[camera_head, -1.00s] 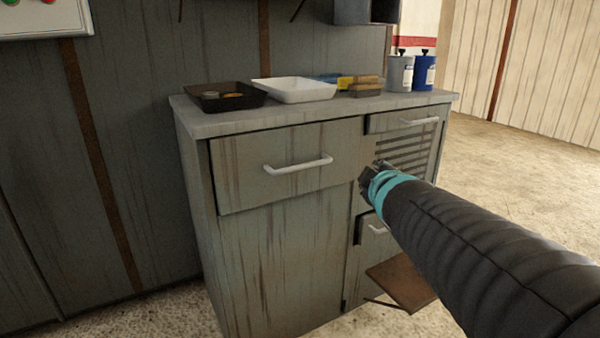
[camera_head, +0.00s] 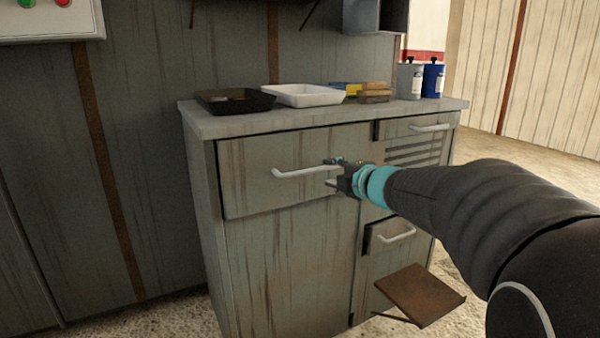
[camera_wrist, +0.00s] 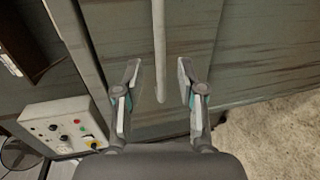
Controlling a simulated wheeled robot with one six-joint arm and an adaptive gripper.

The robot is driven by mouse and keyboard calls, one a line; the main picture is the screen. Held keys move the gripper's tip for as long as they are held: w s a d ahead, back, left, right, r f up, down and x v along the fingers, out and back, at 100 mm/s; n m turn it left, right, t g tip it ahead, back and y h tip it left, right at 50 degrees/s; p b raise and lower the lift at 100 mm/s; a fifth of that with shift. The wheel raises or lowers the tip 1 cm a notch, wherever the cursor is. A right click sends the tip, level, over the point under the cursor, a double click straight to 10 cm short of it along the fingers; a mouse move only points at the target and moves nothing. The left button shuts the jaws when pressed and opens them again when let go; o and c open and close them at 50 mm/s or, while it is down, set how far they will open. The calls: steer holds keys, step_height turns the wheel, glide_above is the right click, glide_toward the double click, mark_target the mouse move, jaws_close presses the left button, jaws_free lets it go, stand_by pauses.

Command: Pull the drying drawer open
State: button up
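The grey cabinet has a wide upper-left drawer (camera_head: 285,185) with a white bar handle (camera_head: 300,172). It looks shut. A small upper-right drawer (camera_head: 400,127) and a lower-right drawer (camera_head: 378,240) also have white handles. No readable label shows which one is the drying drawer. My gripper (camera_head: 332,173) is at the right end of the wide drawer's handle and hides that end. In the wrist view my gripper (camera_wrist: 158,62) is open, with the handle (camera_wrist: 159,45) running between its fingers. Neither finger visibly grips it.
The countertop (camera_head: 330,118) bears a black tray (camera_head: 235,108), a white tray (camera_head: 303,100), sponge-like blocks (camera_head: 374,92), a grey bottle (camera_head: 408,84) and a blue bottle (camera_head: 434,80). A brown flap (camera_head: 422,296) juts out low at the cabinet's right. A control box (camera_wrist: 62,125) shows in the wrist view.

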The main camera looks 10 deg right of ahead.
mark_target(320, 169)
steer(key=x, duration=0.7)
steer(key=shift+b, duration=0.3)
jaws_close()
